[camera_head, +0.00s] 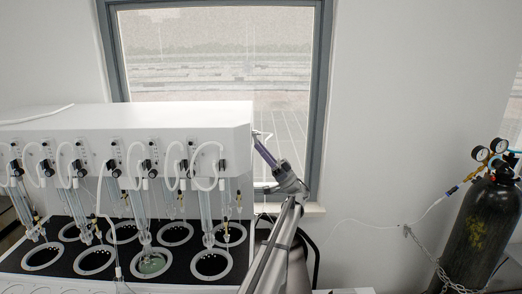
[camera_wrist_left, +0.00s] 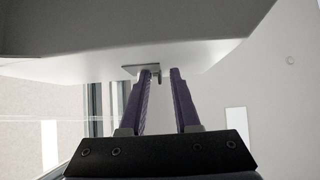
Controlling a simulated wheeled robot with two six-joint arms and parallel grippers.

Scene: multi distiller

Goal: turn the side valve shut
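The distiller (camera_head: 130,120) is a long white housing at the left of the head view. My left gripper (camera_head: 257,144) is beside its right end, with purple fingers pointing up and left towards the side. In the left wrist view the two fingers (camera_wrist_left: 162,76) stand apart with a gap between them. A small side valve (camera_wrist_left: 157,77), a grey plate with a dark stub, shows on the housing's white face between the fingertips. Whether the fingers touch it I cannot tell. In the head view the valve is hidden or too small to make out. My right gripper is out of view.
Glass tubes and round black-holed wells (camera_head: 211,264) line the distiller's front. A window (camera_head: 230,60) is behind. A black gas cylinder (camera_head: 482,235) with gauges (camera_head: 480,153) stands at the right.

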